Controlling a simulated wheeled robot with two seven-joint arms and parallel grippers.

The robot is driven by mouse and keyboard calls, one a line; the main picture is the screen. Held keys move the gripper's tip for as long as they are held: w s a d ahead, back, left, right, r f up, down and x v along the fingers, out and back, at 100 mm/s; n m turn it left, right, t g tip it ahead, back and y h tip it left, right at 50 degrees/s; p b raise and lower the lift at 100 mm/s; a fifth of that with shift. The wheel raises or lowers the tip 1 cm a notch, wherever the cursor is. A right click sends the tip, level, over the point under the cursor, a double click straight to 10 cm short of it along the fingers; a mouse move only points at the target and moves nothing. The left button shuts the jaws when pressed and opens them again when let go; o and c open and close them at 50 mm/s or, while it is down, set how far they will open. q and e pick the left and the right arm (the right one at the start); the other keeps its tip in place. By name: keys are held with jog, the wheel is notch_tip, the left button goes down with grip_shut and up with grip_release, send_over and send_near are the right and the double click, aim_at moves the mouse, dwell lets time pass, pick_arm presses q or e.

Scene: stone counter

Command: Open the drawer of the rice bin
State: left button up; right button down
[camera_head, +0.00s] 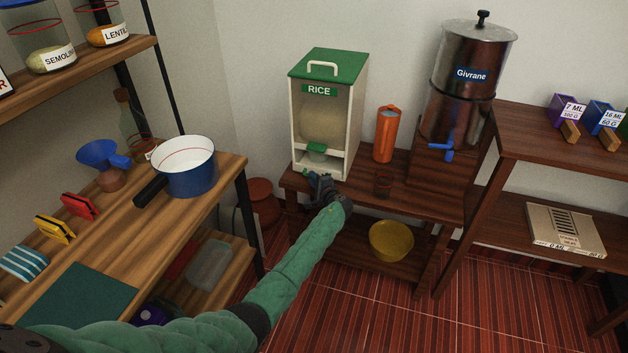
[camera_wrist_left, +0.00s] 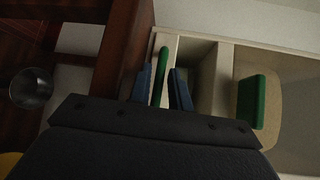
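The rice bin (camera_head: 325,118) stands on the dark wooden stand against the wall, with a green lid and a clear front showing rice. Its drawer is the low part at the base; the left gripper partly covers it in the head view. In the left wrist view a green handle bar (camera_wrist_left: 160,72) runs along the pale front edge. My left gripper (camera_head: 318,183) is at the bin's lower front. Its two blue fingers (camera_wrist_left: 163,88) stand on either side of the handle, with a gap showing, so it looks open. My right gripper is out of view.
A metal water dispenser (camera_head: 466,85) is farther right. A yellow bowl (camera_head: 391,241) sits on the lower shelf. A blue-white pot (camera_head: 186,166) stands on the left shelf.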

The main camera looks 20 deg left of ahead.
pick_arm(q)
grip_shut()
jog(key=shift+s, duration=0.1)
